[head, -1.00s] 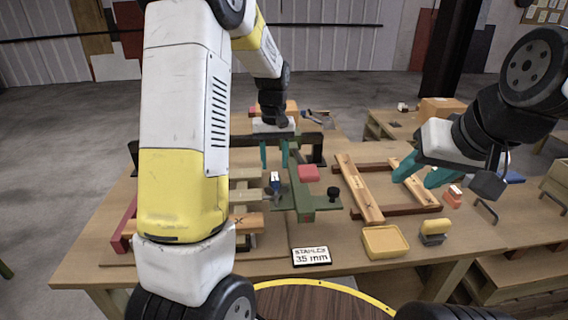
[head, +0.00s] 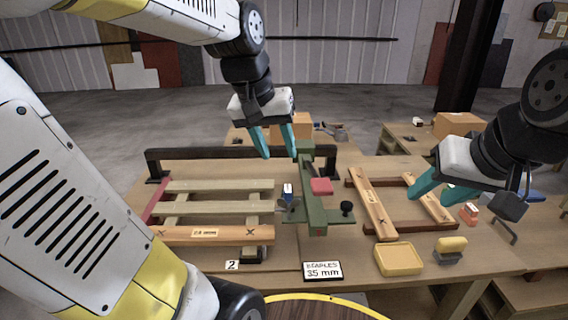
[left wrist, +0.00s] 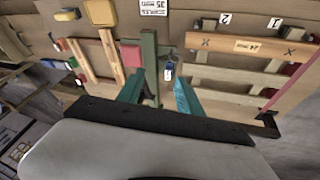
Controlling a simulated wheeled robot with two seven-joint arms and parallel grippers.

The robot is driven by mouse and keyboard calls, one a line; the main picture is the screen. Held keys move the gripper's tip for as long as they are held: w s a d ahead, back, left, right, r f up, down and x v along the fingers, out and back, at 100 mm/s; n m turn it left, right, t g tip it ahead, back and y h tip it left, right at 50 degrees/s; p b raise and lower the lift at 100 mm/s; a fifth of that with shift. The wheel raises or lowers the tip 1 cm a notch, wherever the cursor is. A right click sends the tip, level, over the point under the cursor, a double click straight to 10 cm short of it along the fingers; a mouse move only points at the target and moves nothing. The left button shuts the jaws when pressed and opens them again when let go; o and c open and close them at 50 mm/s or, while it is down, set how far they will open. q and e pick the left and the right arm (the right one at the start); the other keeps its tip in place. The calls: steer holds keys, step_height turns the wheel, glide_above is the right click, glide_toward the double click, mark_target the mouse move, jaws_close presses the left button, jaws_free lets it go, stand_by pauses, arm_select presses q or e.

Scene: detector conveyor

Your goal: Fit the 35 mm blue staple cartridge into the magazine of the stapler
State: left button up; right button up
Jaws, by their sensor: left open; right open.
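The blue cartridge (head: 288,193) with a white label stands at the left side of the green stapler (head: 306,190), by a grey part. I cannot tell whether it is seated in the magazine. In the left wrist view the blue cartridge (left wrist: 168,71) is beside the green stapler bar (left wrist: 150,65), ahead of the fingertips. My left gripper (head: 279,156) is open and empty, above and behind the cartridge; its teal fingers also show in the left wrist view (left wrist: 157,88). My right gripper (head: 427,198) is open and empty over the wooden frame at right.
A sign reading staples 35 mm (head: 323,271) stands at the front edge. A slatted wooden pallet (head: 215,209) lies left of the stapler. A yellow tray (head: 399,259), a yellow-topped block (head: 450,249) and an orange-red block (head: 469,214) are at right. A red pad (head: 321,186) is on the stapler.

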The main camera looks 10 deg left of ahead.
arm_select(q)
steer(key=s+d+m+t, duration=0.1)
steer(key=s+t, duration=0.1)
steer(key=s, duration=0.6)
steer(key=shift+f, duration=0.3)
steer(key=shift+s, duration=0.1)
stand_by(0.5)
